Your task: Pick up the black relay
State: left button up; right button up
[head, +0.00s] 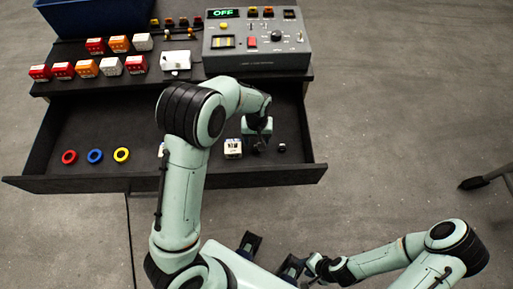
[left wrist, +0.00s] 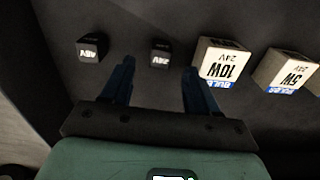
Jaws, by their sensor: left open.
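Two small black relays stand in the drawer. In the left wrist view, one marked 48V (left wrist: 90,48) is at the left; the other, marked 24V (left wrist: 160,52), lies ahead of the gap between my fingertips. In the head view the right-hand relay shows as a small dark block (head: 282,147); the other is hard to separate from my left gripper. My left gripper (head: 260,143) is low over the drawer, open and empty; its fingers (left wrist: 160,78) show in the wrist view. My right gripper (head: 270,256) is outside the drawer, open with spread fingers and nothing visible between them.
White boxes marked 10W (left wrist: 220,65) and 5W (left wrist: 285,70) stand beside the 24V relay. Red (head: 69,157), blue (head: 95,156) and yellow (head: 121,155) rings lie at the drawer's left. A grey control panel (head: 290,55) reading OFF and a blue bin (head: 85,18) stand behind.

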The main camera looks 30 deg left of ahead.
aim_at(256, 148)
pick_arm(q)
jog(key=f, duration=0.5)
jog(key=shift+w+a+f, duration=0.15)
jog(key=shift+w+f, duration=0.05)
jog(key=shift+w, duration=0.05)
jog(key=c, duration=1)
